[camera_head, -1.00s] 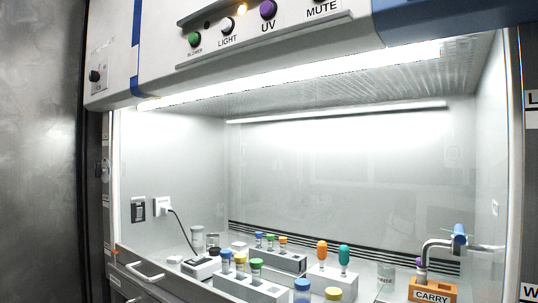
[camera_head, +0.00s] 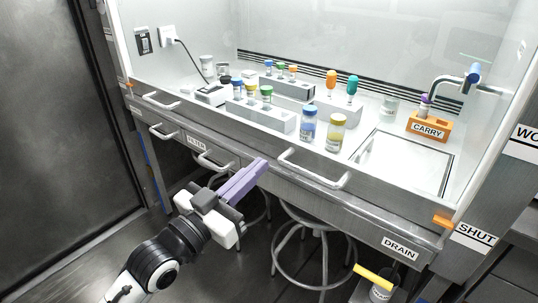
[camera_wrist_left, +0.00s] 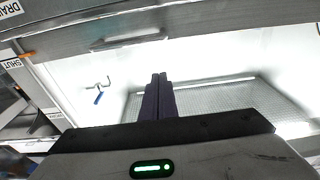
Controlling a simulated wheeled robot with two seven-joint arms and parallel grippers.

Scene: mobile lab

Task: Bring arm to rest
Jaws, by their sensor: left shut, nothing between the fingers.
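My left gripper (camera_head: 246,178) is at the lower left of the head view, in front of the hood's front edge and below the work surface. Its two purple fingers are together with nothing between them. In the left wrist view the closed fingers (camera_wrist_left: 158,98) point up toward the lit hood interior. My left arm (camera_head: 160,262) comes in from the bottom left. My right gripper is in neither view.
The hood bench (camera_head: 235,133) holds racks of capped vials, two loose bottles (camera_head: 308,128) and an orange CARRY block (camera_head: 428,128). Drawer handles (camera_head: 315,170) stick out along the front. Stools (camera_head: 318,232) stand underneath. A dark door (camera_head: 60,150) is at the left.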

